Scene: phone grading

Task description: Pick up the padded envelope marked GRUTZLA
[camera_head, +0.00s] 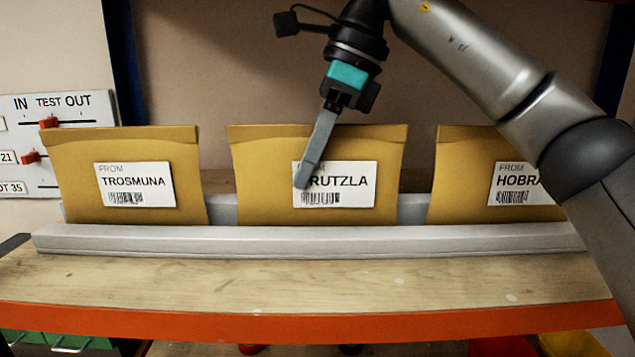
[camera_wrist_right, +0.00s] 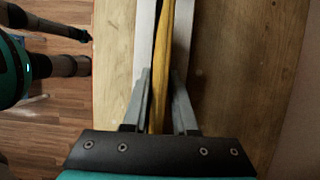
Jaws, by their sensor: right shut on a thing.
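The padded envelope marked GRUTZLA (camera_head: 265,185) is tan with a white label and stands upright in the middle of a grey slotted rail. My right gripper (camera_head: 303,183) comes down over it from above, one finger across its front and over the first letter of the name. In the right wrist view the envelope shows edge-on as a yellow strip (camera_wrist_right: 183,35) between the two fingers of my right gripper (camera_wrist_right: 162,82), which is shut on it. The envelope's lower edge is hidden behind the rail's front. My left gripper is not in view.
Envelopes marked TROSMUNA (camera_head: 80,175) and HOBRA, partly covered by my right arm (camera_head: 465,170), stand either side in the rail (camera_head: 300,240). The wooden shelf (camera_head: 300,280) in front is clear, with an orange front edge. A slider board (camera_head: 75,105) is at left.

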